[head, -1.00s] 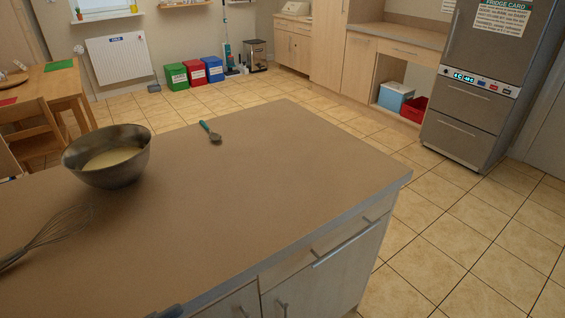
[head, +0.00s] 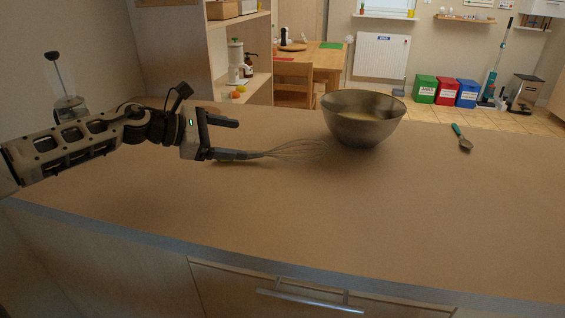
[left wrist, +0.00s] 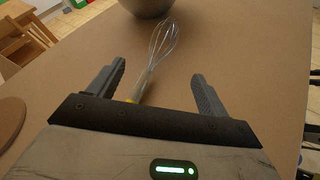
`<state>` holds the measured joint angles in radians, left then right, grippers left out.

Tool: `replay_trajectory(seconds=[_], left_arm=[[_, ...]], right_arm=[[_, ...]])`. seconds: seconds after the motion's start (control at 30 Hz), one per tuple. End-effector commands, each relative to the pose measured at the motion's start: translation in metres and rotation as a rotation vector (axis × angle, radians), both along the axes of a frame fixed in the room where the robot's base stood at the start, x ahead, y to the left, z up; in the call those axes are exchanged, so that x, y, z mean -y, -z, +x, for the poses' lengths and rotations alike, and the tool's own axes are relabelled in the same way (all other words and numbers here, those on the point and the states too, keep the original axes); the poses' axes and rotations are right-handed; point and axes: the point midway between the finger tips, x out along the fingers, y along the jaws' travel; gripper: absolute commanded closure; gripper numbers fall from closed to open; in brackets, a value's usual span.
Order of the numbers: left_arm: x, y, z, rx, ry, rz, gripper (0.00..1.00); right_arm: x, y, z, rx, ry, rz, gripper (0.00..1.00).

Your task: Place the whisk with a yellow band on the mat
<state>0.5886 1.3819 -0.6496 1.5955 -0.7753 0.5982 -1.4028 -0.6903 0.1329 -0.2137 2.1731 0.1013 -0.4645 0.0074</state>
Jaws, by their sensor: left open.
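The whisk (head: 262,154) lies on the counter, its wire loops pointing right toward the metal bowl. In the left wrist view the whisk (left wrist: 153,66) shows a yellow band on its handle near the gripper's base. My left gripper (head: 236,139) is open at the handle end. In the left wrist view its fingers (left wrist: 158,74) stand apart on either side of the whisk, with no clear contact. The gripper's body hides the rest of the handle. A round brown disc (left wrist: 9,122) lies left of the gripper; I cannot tell whether it is the mat. My right gripper is not in view.
A teal-handled spoon (head: 461,138) lies to the right. The counter (head: 350,220) is clear in front. A shelf unit (head: 225,45) stands behind the arm.

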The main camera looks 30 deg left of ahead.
Motion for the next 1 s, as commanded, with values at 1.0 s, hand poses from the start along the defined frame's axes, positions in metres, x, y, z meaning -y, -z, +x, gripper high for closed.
replay_trajectory(seconds=[1.0], left_arm=[[0.088,0.058,0.100,-0.003,-0.001,-0.007,0.22]], right_arm=[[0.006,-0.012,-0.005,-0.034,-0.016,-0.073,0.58]])
